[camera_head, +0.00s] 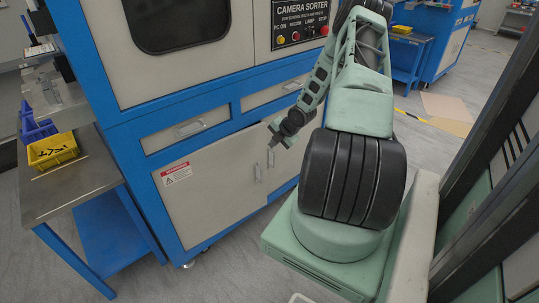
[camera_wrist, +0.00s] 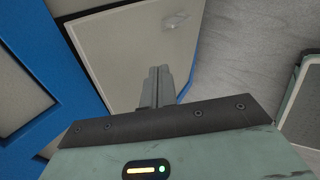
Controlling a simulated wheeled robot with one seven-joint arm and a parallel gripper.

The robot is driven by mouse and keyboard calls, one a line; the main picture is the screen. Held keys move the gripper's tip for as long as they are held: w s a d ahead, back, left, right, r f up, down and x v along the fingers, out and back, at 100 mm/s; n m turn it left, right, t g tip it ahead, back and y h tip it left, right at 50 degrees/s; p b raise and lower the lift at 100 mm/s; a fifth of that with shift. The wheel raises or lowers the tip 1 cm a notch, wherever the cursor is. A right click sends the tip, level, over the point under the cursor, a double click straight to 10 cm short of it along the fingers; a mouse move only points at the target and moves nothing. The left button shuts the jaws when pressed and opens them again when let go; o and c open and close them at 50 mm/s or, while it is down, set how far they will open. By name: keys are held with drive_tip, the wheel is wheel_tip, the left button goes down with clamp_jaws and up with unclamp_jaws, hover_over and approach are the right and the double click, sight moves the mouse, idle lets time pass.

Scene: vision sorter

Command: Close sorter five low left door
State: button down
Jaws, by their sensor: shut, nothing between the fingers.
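The blue and cream camera sorter (camera_head: 165,120) stands at the left in the head view. Its low left door (camera_head: 208,195) is a cream panel with a red and white warning label and a handle (camera_head: 258,172) near its right edge. My gripper (camera_head: 270,147) is shut and empty, in front of the doors near the two handles. In the wrist view, my shut fingers (camera_wrist: 157,85) point at a cream panel (camera_wrist: 115,50) with a small handle; contact cannot be told.
A low right door (camera_head: 285,155) and drawers (camera_head: 187,130) are beside and above. A steel and blue table (camera_head: 75,185) with a yellow bin (camera_head: 52,150) and a blue bin (camera_head: 38,130) stands at left. Grey floor (camera_head: 225,270) is free in front of the sorter.

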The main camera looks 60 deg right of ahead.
wheel_tip(320, 180, down, 8)
drive_tip(key=s+m+t+b, duration=0.2)
drive_tip(key=m+t+b, duration=0.3)
drive_tip(key=m+b, duration=0.35)
drive_tip(key=m+t+h+b, duration=0.5)
drive_tip(key=m+h+b, duration=0.15)
drive_tip(key=m, duration=0.65)
approach(265, 141)
drive_tip(key=shift+y, duration=0.45)
drive_tip(key=b+x, duration=0.1)
drive_tip(key=x, duration=0.5)
drive_tip(key=shift+w+d+r+b, duration=0.15)
drive_tip(key=shift+w+d+b, duration=0.15)
